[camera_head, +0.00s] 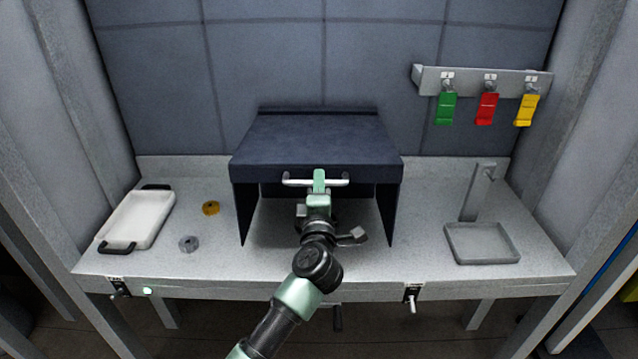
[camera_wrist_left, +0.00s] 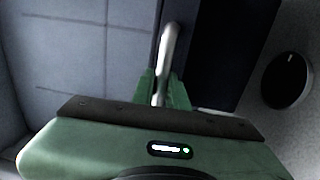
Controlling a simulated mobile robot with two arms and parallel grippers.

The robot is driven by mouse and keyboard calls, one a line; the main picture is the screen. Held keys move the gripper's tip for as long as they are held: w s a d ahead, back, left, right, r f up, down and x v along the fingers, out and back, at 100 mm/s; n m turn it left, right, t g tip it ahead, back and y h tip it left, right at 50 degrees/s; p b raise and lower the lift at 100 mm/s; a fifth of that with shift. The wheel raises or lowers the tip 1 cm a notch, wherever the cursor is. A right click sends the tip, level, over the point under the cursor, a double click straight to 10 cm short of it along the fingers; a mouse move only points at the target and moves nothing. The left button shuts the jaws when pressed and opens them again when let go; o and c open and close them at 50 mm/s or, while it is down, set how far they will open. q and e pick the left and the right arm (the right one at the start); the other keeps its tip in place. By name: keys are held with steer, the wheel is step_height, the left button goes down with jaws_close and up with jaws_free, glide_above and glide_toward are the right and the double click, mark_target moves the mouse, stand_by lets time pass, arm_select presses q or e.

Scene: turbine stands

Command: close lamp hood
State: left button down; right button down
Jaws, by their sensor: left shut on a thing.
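The lamp hood (camera_head: 315,137) is a dark blue box-like cover with side panels, standing at the back middle of the grey bench. Its top is level and its front is open below the upper edge. A pale bar handle (camera_head: 295,182) runs along the front edge. My left gripper (camera_head: 319,178) is shut on the middle of this handle. In the left wrist view the handle (camera_wrist_left: 169,55) passes between the green fingers of the gripper (camera_wrist_left: 161,92). The space under the hood is partly hidden by my arm. My right gripper is not in view.
A grey stand with a shallow tray (camera_head: 482,257) is at the right. Green, red and yellow tags (camera_head: 487,108) hang on a wall rack.

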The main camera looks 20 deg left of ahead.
arm_select(q)
step_height(320, 180, down, 6)
steer(key=b, duration=0.3)
steer(key=shift+s+f, duration=0.1)
steer(key=c, duration=1.4)
jaws_free()
steer(key=b+v, duration=0.1)
steer(key=v, duration=0.6)
steer(key=shift+s, duration=0.3)
